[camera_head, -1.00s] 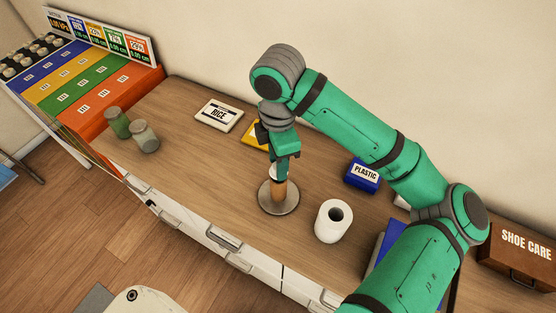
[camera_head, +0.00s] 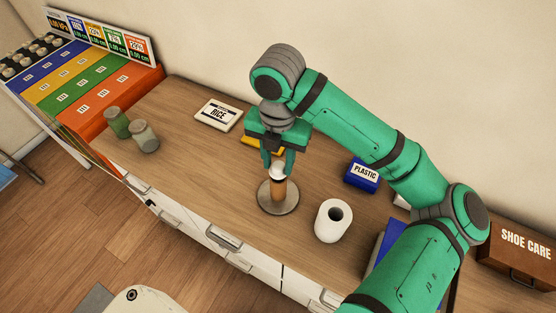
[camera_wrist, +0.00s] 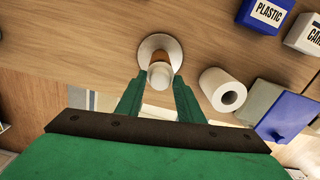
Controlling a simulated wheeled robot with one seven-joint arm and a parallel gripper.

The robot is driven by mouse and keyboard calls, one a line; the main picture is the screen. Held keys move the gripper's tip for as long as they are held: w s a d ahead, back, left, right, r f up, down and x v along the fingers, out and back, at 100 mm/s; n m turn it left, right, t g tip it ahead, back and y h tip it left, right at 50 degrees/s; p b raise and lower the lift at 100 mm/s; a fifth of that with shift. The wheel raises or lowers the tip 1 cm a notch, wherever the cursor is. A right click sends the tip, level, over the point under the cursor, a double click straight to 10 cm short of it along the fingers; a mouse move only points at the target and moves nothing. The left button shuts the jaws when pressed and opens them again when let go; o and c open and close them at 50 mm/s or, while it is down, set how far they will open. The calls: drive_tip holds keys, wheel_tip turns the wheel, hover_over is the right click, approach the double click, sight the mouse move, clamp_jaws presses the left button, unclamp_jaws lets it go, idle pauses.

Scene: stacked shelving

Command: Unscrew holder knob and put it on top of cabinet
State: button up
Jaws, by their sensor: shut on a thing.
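The paper towel holder stands upright on the cabinet top, with a round grey base (camera_head: 292,205) and a brown post (camera_head: 278,190). Its white knob (camera_head: 277,172) is at the top of the post; the knob also shows in the wrist view (camera_wrist: 160,76). My gripper (camera_head: 277,167) points down and is shut on the knob, one finger on each side. In the wrist view my gripper (camera_wrist: 158,92) has its green fingers either side of the white knob. I cannot tell whether the knob is loose from the post.
A white paper roll (camera_head: 334,221) stands close to the right of the holder. A blue PLASTIC box (camera_head: 362,175) is behind it. A RICE pack (camera_head: 218,115) and two jars (camera_head: 144,137) are to the left. The cabinet top (camera_head: 205,160) left of the holder is clear.

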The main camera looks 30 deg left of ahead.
sight(278, 166)
drive_tip(key=o, duration=1)
drive_tip(key=shift+r, duration=0.15)
drive_tip(key=shift+r, duration=1.6)
